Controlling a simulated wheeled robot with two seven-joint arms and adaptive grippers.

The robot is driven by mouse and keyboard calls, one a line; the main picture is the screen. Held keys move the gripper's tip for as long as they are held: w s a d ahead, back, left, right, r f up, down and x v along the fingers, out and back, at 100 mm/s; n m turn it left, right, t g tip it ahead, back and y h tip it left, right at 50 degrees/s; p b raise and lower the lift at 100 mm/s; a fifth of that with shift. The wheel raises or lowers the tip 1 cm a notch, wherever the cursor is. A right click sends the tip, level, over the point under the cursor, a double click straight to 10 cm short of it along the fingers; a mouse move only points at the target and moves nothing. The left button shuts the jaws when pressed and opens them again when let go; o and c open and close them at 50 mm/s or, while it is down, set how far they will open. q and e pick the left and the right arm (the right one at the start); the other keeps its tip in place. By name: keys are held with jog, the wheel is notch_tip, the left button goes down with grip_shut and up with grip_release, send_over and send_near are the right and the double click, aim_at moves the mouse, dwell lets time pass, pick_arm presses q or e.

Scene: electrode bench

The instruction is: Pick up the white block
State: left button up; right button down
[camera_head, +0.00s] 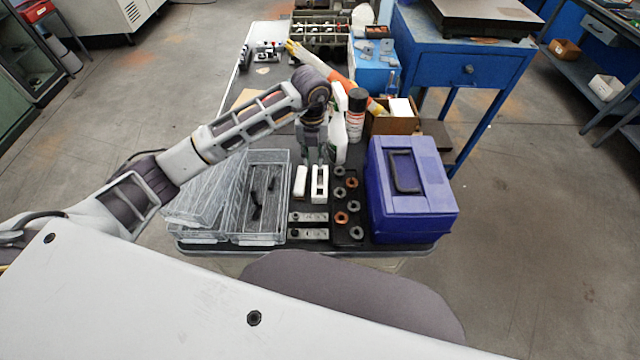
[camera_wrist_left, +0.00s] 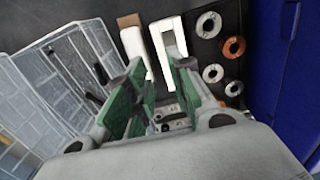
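A white block (camera_head: 301,181) lies on the dark bench between the clear tray and a white slotted block (camera_head: 319,198). In the left wrist view the plain white block (camera_wrist_left: 133,43) shows a brownish end and lies just left of the slotted one (camera_wrist_left: 167,26). My left gripper (camera_head: 317,157) points down near the far ends of both blocks. In the left wrist view its green-padded fingers (camera_wrist_left: 160,66) are spread apart, with nothing visibly held between them. Whether it touches either block I cannot tell. My right gripper is not in view.
Clear trays (camera_head: 268,238) with dark parts stand left of the blocks. A dark rack (camera_head: 347,237) of rings and a blue case (camera_head: 412,193) stand to the right. Metal pieces (camera_head: 309,217) lie in front. A spray can (camera_head: 356,115) and white bottle stand behind.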

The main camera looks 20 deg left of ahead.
aim_at(315, 176)
pick_arm(q)
notch_tip(315, 176, down, 2)
jog(key=shift+f, duration=1.35)
notch_tip(315, 176, down, 4)
jog(key=shift+d+r+p, duration=0.1)
jog(key=shift+r+p, duration=0.15)
jog(key=shift+p, duration=0.1)
jog(key=shift+f, duration=0.35)
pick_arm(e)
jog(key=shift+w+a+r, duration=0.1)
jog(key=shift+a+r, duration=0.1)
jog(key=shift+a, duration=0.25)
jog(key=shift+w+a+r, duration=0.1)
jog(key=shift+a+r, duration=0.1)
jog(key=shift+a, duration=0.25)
